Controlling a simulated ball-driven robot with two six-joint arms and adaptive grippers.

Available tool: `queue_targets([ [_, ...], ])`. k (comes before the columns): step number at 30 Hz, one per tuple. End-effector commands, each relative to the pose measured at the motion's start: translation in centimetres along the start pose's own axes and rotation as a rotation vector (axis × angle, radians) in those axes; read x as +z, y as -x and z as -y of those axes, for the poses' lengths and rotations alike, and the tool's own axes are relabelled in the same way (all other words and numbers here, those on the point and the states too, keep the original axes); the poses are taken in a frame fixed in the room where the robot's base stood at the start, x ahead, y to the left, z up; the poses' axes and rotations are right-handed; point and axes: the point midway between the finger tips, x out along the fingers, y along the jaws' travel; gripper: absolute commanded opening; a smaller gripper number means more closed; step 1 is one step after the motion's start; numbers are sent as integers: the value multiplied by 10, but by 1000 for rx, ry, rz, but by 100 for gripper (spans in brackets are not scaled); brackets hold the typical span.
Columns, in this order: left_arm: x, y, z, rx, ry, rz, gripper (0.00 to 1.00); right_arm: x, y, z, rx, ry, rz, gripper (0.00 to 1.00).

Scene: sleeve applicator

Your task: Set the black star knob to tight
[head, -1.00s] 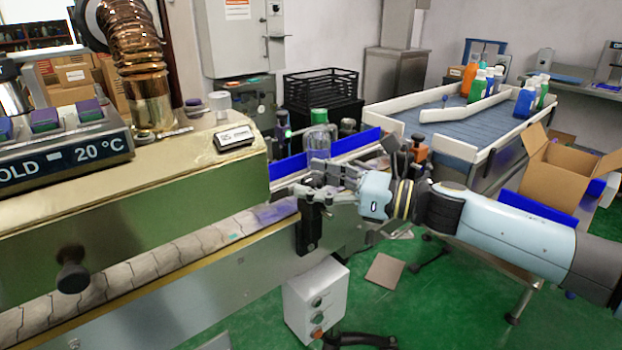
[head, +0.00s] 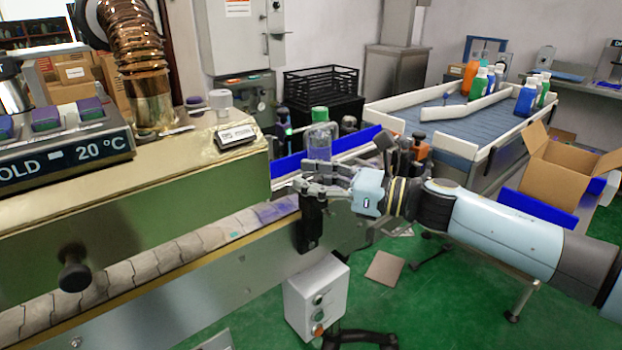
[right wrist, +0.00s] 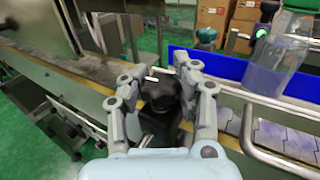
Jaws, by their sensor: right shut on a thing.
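The black star knob (right wrist: 160,98) shows in the right wrist view, between the two grey fingers of my right gripper (right wrist: 161,80). The gripper is shut on it, with one finger on each side. In the head view my right gripper (head: 312,186) is at the conveyor's near side, above a black bracket (head: 309,228). There the hand hides most of the knob. I cannot read any tight mark or the knob's angle. My left gripper is not in view.
A clear bottle with a green cap (head: 320,142) stands on the conveyor just behind the hand. Blue guide rails (head: 290,166) run beside it. A white control box (head: 316,298) is below. A gold-coloured tunnel (head: 150,205) is to the left.

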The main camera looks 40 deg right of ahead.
Motion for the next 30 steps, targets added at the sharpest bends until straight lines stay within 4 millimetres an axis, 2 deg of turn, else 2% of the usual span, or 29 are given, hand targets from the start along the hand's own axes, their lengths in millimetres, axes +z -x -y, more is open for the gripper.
queue_targets([
  [17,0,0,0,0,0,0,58,-2,2,-1,-32,-2,-4,0],
  [23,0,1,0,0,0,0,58,-3,2,-1,-133,-4,-5,0],
  [30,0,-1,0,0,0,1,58,-3,2,-1,-332,-5,-4,0],
])
